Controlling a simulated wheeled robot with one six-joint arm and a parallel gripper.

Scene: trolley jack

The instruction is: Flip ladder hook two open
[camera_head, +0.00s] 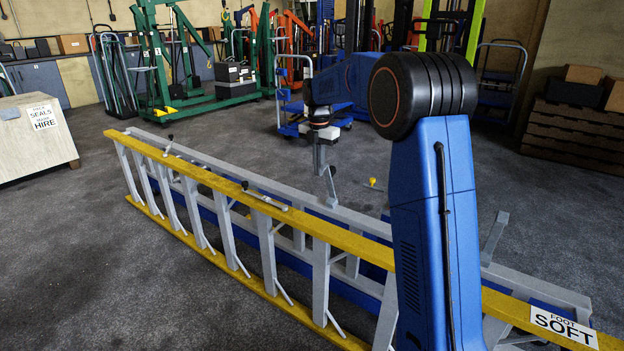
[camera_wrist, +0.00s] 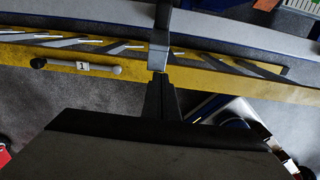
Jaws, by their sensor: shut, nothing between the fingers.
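A stepladder lies on its side, with a yellow rail (camera_head: 330,237) and a grey rail (camera_head: 255,180). Another black-knobbed lever (camera_head: 168,148) stands at the far left. A rod (camera_head: 265,198) lies along the yellow rail; the wrist view shows its tag, marked 1 (camera_wrist: 82,66). My gripper (camera_head: 319,168) is shut and empty, pointing down just left of the nearer upright lever. In the wrist view my fingers (camera_wrist: 160,73) meet over the ladder; contact is unclear.
A wooden crate (camera_head: 35,135) stands at the left. Green lifting frames (camera_head: 175,60) and a blue trolley (camera_head: 305,120) stand behind. Stacked dark pallets (camera_head: 575,130) stand at the right. The grey floor around the ladder is mostly clear.

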